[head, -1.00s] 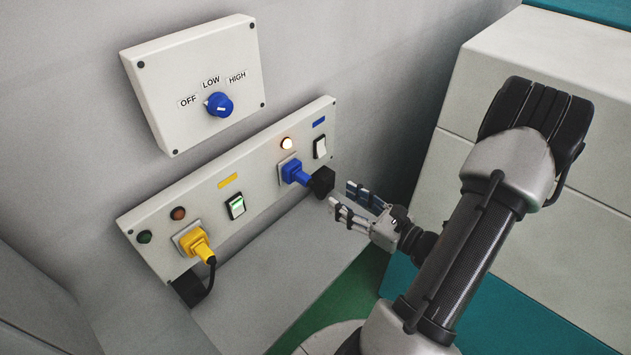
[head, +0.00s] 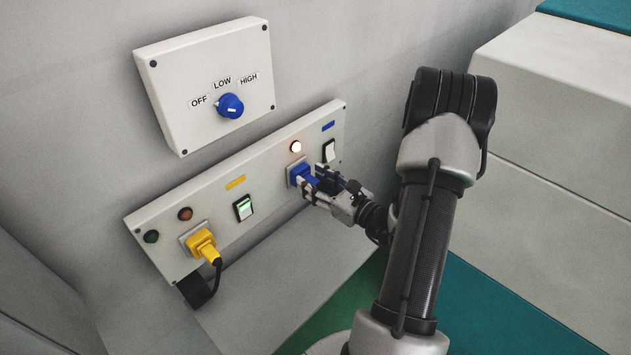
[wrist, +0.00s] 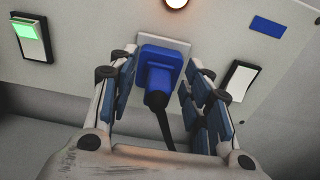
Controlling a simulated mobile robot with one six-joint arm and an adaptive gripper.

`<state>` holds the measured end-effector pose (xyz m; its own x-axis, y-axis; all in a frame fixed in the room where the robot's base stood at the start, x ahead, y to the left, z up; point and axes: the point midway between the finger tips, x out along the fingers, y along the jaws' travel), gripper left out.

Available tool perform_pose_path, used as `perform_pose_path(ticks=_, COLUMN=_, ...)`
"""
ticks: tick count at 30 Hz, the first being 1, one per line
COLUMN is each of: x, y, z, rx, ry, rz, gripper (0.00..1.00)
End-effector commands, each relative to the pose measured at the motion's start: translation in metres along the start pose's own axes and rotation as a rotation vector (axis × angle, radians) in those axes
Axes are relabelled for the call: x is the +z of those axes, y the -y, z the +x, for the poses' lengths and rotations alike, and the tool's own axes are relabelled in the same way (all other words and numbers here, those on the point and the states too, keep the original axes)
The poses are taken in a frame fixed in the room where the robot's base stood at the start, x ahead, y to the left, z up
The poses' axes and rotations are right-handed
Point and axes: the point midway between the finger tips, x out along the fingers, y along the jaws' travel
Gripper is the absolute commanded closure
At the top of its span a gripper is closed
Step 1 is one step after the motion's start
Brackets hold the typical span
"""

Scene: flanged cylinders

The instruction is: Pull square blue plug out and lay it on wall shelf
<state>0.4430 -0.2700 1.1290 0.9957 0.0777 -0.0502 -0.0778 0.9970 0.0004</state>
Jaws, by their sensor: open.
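The square blue plug (head: 303,175) sits in its socket on the right part of the long wall panel (head: 165,232). In the wrist view the plug (wrist: 160,67) is in the middle, with its dark cable hanging down toward me. My gripper (head: 318,184) is at the plug, its fingers open on either side of it. In the wrist view the fingers of my gripper (wrist: 158,95) flank the plug with gaps on both sides. The wall shelf cannot be made out with certainty.
A yellow plug (head: 201,243) with a cable sits on the panel's left part. A lit green switch (head: 243,207), a white rocker switch (head: 329,151) and a glowing lamp (head: 296,147) are on the panel. A dial box (head: 205,85) is above. White blocks stand at right.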

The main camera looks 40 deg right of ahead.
Motion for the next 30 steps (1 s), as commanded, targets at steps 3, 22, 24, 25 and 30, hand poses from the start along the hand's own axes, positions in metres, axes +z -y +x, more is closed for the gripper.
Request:
perform_pose_path(ticks=3, x=0.0000, y=0.0000, z=-0.0002, rx=0.000, ry=0.000, rz=0.000, gripper=0.55)
perform_pose_path(ticks=22, x=0.0000, y=-0.0001, z=-0.0004, rx=0.000, ry=0.000, rz=0.000, gripper=0.97)
perform_pose_path(ticks=24, x=0.0000, y=-0.0001, z=-0.0004, rx=0.000, ry=0.000, rz=0.000, gripper=1.00)
perform_pose_path(ticks=25, x=0.0000, y=-0.0001, z=-0.0004, rx=0.000, ry=0.000, rz=0.000, gripper=1.00)
perform_pose_path(ticks=30, x=0.0001, y=-0.0001, z=-0.0008, rx=0.000, ry=0.001, rz=0.000, gripper=1.00)
